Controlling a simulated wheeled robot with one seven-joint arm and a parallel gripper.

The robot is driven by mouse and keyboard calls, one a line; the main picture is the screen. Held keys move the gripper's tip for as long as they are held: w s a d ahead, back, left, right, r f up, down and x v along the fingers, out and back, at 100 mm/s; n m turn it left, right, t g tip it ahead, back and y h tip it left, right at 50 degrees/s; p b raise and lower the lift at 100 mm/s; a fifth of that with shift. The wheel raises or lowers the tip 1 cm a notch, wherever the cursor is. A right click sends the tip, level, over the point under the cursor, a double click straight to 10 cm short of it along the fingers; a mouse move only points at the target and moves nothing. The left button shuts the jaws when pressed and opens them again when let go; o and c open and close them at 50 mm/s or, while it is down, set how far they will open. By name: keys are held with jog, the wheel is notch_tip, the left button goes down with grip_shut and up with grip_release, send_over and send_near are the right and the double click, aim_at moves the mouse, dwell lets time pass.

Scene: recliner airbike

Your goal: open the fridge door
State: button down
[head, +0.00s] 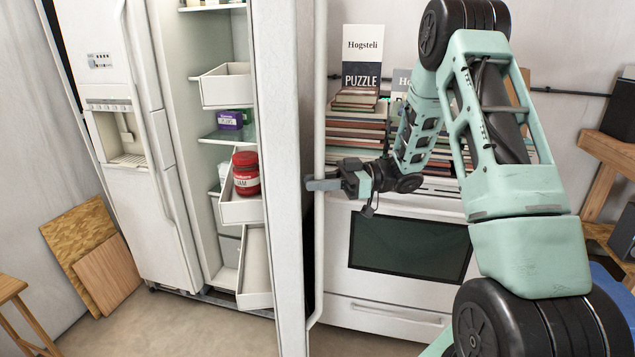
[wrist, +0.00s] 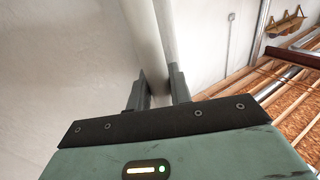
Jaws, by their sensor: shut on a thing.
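The fridge is white with two doors. Its left door (head: 125,120) is closed and has a dispenser in it. Its right door (head: 282,150) stands wide open, swung out toward me, with shelves and bins showing inside. A long vertical handle (head: 320,105) runs along the open door's outer face. My gripper (head: 318,185) is shut around this handle at about mid-height. In the wrist view the two fingers (wrist: 158,88) sit on either side of the pale handle bar (wrist: 150,40).
A red jar (head: 245,173) sits in a door bin and a purple box (head: 229,120) on a shelf. A white oven (head: 395,250) with stacked books (head: 355,125) on top stands behind my arm. Wooden boards (head: 95,255) lean at the left. The floor (head: 190,325) in front is clear.

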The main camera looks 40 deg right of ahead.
jog(key=c, duration=1.6)
grip_release()
jog(key=b+v, duration=0.2)
jog(key=v, duration=1.5)
jog(key=shift+s+d+b, duration=0.2)
jog(key=shift+b, duration=0.1)
